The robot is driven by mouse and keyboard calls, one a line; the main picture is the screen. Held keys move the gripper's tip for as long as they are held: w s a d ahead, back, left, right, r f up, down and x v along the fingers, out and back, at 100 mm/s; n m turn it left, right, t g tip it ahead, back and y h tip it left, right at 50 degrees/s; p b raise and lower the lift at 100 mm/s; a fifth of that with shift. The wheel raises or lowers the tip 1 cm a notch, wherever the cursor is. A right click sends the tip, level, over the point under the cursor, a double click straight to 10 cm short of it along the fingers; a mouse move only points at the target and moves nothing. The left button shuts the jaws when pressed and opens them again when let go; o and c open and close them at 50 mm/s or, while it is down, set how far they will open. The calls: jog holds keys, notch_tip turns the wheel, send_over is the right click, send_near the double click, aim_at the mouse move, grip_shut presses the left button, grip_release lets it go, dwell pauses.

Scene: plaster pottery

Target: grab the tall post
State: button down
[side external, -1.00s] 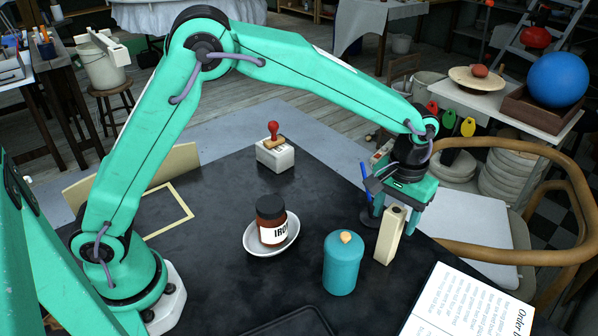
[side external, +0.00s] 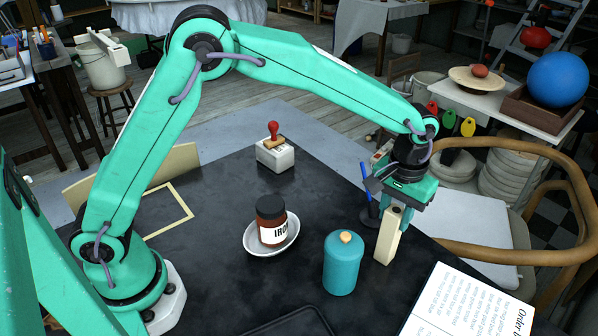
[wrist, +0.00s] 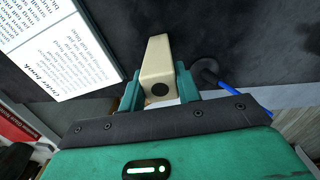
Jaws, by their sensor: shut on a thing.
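The tall post (side external: 387,241) is a cream, square-sided block standing upright on the dark table, near its right edge. In the wrist view the post (wrist: 156,62) stands between the two teal fingers, with a dark round hole in its top. My gripper (side external: 394,212) is above it, pointing down, with its fingers shut on the upper part of the post. The wrist view also shows my gripper (wrist: 160,92) with a finger against each side. The post's base appears to be on the table.
A teal lidded jar (side external: 343,265) stands just left of the post. A blue pen in a dark holder (side external: 369,216) is close behind it. An open order book (side external: 465,305) lies at front right. A brown jar (side external: 270,222) sits in a white dish (side external: 255,243) further left.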

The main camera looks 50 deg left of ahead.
jog(key=shift+r, duration=0.1)
jog(key=shift+r, duration=0.8)
notch_tip(320, 180, up, 2)
jog(key=shift+r, duration=0.15)
jog(key=s+d+r, duration=0.6)
jog(key=s+r, duration=0.1)
jog(key=s, duration=0.2)
jog(key=shift+s+d, duration=0.25)
jog(key=shift+s, duration=0.1)
jog(key=shift+r, duration=0.1)
